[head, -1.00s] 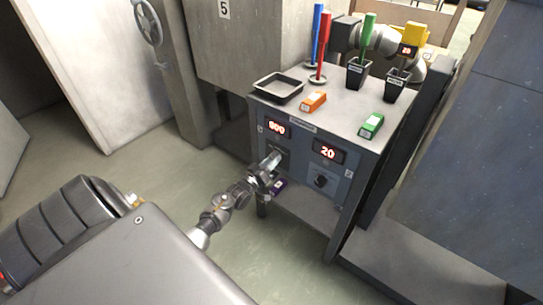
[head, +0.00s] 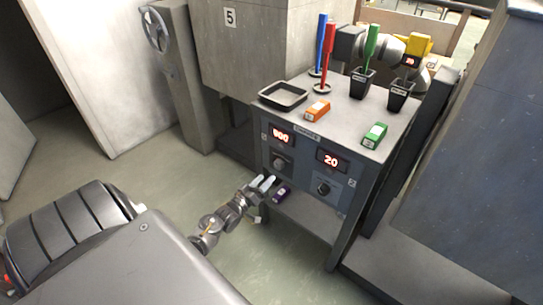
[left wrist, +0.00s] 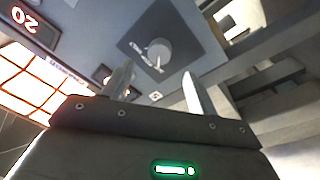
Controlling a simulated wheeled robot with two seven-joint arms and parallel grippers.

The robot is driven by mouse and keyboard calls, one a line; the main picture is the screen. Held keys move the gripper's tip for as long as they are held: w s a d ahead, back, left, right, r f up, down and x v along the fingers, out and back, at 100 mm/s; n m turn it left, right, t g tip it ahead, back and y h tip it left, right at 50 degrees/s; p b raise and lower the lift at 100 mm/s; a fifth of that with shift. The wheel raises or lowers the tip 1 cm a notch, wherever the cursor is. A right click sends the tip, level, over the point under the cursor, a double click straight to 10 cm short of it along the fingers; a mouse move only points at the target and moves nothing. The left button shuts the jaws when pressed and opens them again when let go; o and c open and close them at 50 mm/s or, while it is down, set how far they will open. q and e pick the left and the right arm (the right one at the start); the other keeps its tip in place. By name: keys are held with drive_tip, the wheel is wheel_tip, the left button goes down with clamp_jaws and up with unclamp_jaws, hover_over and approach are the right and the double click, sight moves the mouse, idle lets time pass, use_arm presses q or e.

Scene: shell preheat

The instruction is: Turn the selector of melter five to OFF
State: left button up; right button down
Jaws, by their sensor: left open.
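The grey control cabinet (head: 300,215) has two lit displays and two round selector knobs. The left knob (head: 280,163) sits under the left display (head: 281,137); the right knob (head: 322,188) sits under the display reading 20 (head: 331,160). A plate marked 5 (head: 230,17) is on the wall block behind. My left gripper (head: 264,183) is open and empty, just below the left knob and apart from it. In the left wrist view, a round selector knob (left wrist: 157,52) on a dark plate lies beyond my open fingers (left wrist: 158,88). Its setting is not readable.
A tray (head: 283,95), orange box (head: 317,109), green box (head: 375,135) and black cups (head: 399,96) stand on the cabinet top. Open floor lies in front.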

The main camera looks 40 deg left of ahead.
use_arm(q)
drive_tip(key=s, duration=0.3)
drive_tip(key=shift+s+f, duration=0.25)
drive_tip(key=shift+s, duration=0.15)
use_arm(e)
drive_tip(key=shift+f, duration=0.4)
drive_tip(key=shift+a+r, duration=0.1)
